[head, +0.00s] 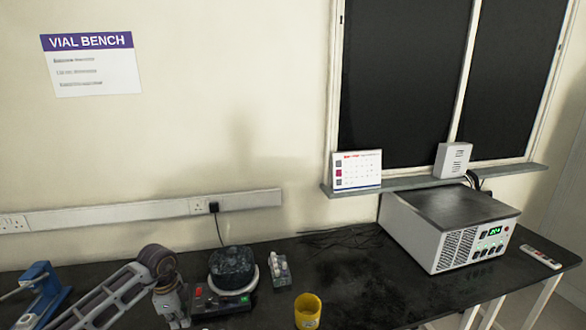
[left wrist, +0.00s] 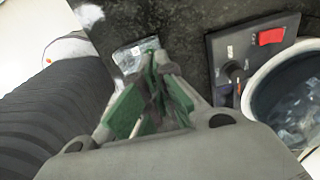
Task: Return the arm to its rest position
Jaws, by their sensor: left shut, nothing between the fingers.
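My left arm comes in from the left in the head view, and its gripper (head: 178,322) points down over the dark bench (head: 365,290), just left of a device with a round vessel. In the left wrist view the gripper (left wrist: 155,68) shows green finger pads drawn together, with nothing held between them. A small pale packet-like thing (left wrist: 131,53) lies on the bench beyond the fingertips; I cannot tell what it is. My right gripper is not in view.
The black device (head: 203,306) with its dark round vessel (head: 231,262) stands close right of my gripper. A small rack (head: 279,271), a yellow cup (head: 308,311) and a large grey instrument (head: 447,228) stand further right. A blue stand (head: 42,286) is at left.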

